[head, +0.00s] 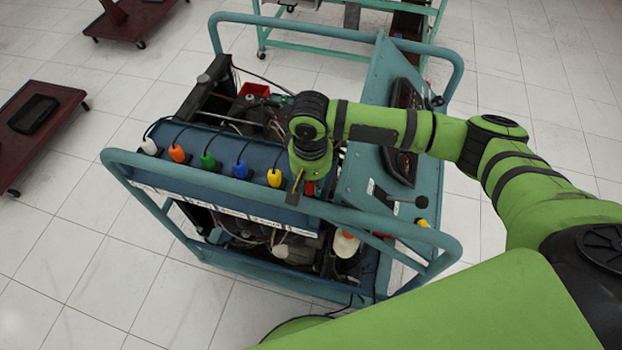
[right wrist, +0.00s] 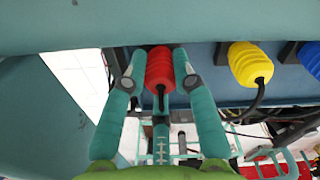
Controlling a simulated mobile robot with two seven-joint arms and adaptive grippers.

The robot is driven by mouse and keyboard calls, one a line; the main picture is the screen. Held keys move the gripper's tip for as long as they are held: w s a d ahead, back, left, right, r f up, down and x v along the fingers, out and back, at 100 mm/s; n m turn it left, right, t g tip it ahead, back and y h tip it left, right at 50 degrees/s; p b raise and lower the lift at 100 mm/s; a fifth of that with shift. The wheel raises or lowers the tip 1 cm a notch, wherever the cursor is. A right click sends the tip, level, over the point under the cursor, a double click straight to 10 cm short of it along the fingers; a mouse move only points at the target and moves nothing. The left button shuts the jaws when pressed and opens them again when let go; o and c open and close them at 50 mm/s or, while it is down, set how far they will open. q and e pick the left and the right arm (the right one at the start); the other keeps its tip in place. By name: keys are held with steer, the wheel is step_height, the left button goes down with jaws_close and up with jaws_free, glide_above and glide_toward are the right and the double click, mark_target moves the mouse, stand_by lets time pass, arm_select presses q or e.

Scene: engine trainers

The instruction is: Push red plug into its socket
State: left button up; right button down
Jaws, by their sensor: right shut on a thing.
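The red plug (right wrist: 160,70) is a ribbed red body with a dark cable at its near end. In the right wrist view it sits between the two teal fingers of my right gripper (right wrist: 159,60), which is shut on it from both sides. Its far end is against or close to the blue panel (right wrist: 208,68); I cannot tell how deep it sits. Its socket is hidden behind it. In the head view my right gripper (head: 303,184) points down at the right end of the plug row, with a bit of the red plug (head: 310,188) showing. My left gripper is out of view.
Yellow (head: 274,178), blue (head: 240,170), green (head: 208,160), orange (head: 178,153) and white (head: 149,146) plugs line the panel to the left. A teal tube rail (head: 250,190) runs close in front. Engine parts and cables lie behind and below.

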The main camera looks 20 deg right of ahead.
steer(key=shift+f, duration=0.25)
stand_by(0.5)
steer(key=c, duration=0.9)
jaws_free()
steer(key=shift+r, duration=0.1)
